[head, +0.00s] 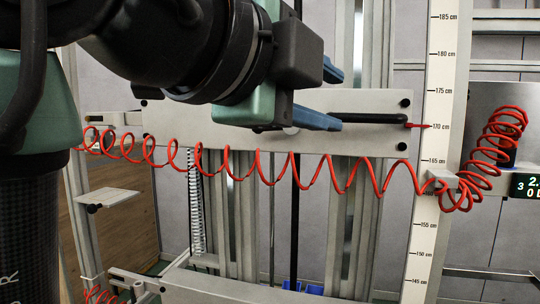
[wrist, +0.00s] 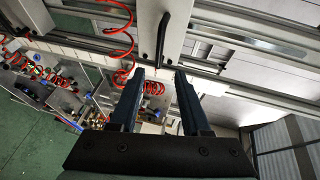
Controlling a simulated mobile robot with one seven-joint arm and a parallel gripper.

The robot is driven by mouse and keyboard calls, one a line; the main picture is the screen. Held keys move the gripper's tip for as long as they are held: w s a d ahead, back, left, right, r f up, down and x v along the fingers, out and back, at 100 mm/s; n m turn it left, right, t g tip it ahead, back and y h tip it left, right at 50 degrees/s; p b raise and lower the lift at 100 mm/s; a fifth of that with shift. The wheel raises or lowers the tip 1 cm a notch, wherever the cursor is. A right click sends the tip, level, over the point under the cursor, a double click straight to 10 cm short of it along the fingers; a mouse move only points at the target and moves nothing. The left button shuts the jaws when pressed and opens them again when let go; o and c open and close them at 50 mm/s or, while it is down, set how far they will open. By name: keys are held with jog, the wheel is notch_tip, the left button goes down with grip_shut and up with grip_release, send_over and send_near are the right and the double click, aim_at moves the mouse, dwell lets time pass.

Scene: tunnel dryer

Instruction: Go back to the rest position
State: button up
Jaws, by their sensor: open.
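My gripper (head: 337,99) has two blue fingers, spread apart, in the upper middle of the head view. Nothing shows between the fingers. In the wrist view my gripper (wrist: 159,72) points up the picture, open, toward a metal plate. A black bar handle (head: 368,118) on a pale horizontal plate (head: 235,136) lies just right of the fingers in the head view. The handle also shows in the wrist view (wrist: 163,38), beyond the fingertips. I cannot tell the exact gap between fingers and handle. My arm hides part of the plate.
A red coiled hose (head: 335,172) runs across below my gripper. A vertical scale (head: 436,140) in centimetres stands at the right, beside a small green display (head: 526,186). A small shelf (head: 108,196) juts out at the left. Green floor (wrist: 35,140) shows at the wrist view's lower left.

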notch_tip(320, 180, down, 5)
jog(key=a+n+t+y+b, duration=0.1)
jog(key=a+n+t+b, duration=0.1)
jog(key=n+t+b, duration=0.65)
jog(key=s+a+f+n+t+y, duration=0.1)
jog(key=s+a+n+t+y, duration=0.1)
jog(key=n, duration=0.6)
jog(key=s+a+f+n+t+y, duration=0.2)
jog(key=s+n+t+y, duration=0.3)
jog(key=n, duration=0.4)
jog(key=shift+s+a+f+y, duration=0.3)
jog(key=shift+s+y, duration=0.15)
jog(key=shift+y, duration=0.75)
